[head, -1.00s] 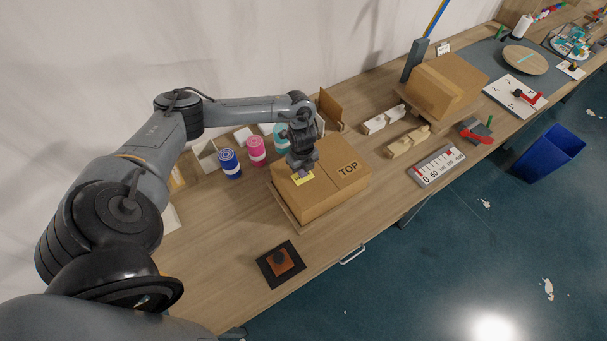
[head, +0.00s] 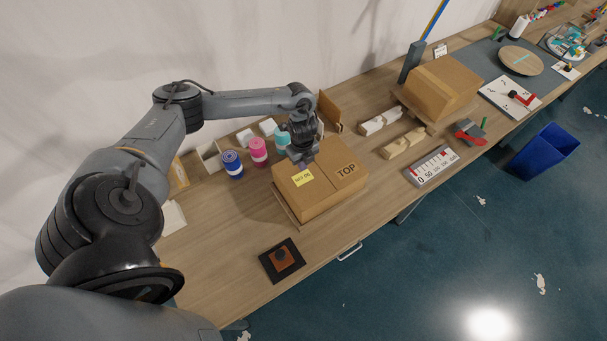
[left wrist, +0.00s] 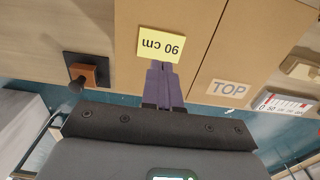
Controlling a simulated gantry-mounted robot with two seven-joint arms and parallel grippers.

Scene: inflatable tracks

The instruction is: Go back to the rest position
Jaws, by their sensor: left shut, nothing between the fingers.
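My left gripper (head: 303,162) is over the far side of a closed cardboard box (head: 318,205) marked TOP. Its purple fingers, clear in the left wrist view (left wrist: 163,82), are together with nothing between them. A yellow label (head: 303,178) lies on the box top just in front of the fingertips. The label reads 90 cm, upside down in the left wrist view (left wrist: 161,44). The fingers appear apart from the box, but the exact gap is hard to judge. My right gripper is out of view.
Blue (head: 232,164) and pink (head: 258,152) rolls stand left of the gripper. A black square with a brown block (head: 282,260) lies near the table's front edge. Another box (head: 440,88) and wooden pieces (head: 403,143) are to the right. The table front left is clear.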

